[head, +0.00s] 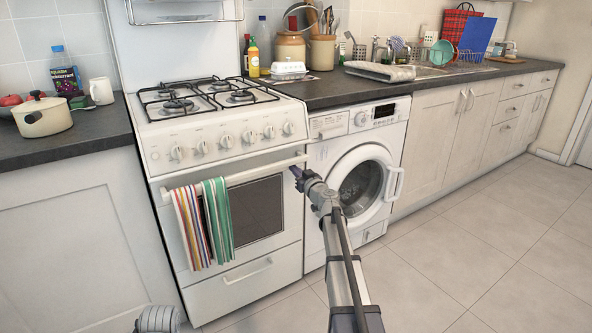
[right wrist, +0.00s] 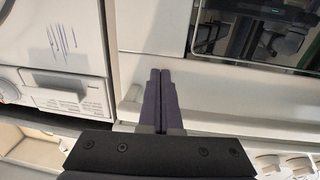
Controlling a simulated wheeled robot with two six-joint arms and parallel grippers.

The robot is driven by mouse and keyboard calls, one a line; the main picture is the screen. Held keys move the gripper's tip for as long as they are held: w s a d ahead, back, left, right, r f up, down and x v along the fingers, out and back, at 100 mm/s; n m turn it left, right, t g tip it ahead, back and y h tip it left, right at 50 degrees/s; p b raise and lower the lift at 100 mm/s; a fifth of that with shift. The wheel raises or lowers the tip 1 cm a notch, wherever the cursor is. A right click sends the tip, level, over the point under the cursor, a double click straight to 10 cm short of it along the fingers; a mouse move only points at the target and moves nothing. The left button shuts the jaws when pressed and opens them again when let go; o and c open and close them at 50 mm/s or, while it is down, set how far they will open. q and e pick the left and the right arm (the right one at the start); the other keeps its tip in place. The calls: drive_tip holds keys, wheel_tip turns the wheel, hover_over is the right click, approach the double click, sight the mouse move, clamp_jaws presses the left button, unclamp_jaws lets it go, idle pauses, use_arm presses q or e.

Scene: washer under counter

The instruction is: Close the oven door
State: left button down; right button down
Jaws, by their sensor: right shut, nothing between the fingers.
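The white oven door (head: 257,208) has a dark window and a white bar handle (head: 250,172) along its top. It looks shut or nearly shut against the cooker; a small gap cannot be ruled out. My right gripper (head: 295,172) is at the door's upper right corner, by the right end of the handle. In the right wrist view its dark fingers (right wrist: 160,78) are together and empty, in front of the white door edge, with the window (right wrist: 262,32) at upper right. Whether they touch the door is unclear. My left gripper's fingers are not visible.
A striped towel (head: 188,228) and a green towel (head: 217,219) hang on the handle. A white washing machine (head: 318,222) stands right of the cooker, its round door beside my right arm. Control knobs (head: 226,141) sit above the oven door. The tiled floor (head: 500,260) is clear at right.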

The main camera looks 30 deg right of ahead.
drive_tip(key=s+d, duration=0.1)
drive_tip(key=s, duration=1.1)
drive_tip(key=shift+s+d, duration=0.15)
drive_tip(key=shift+s, duration=0.2)
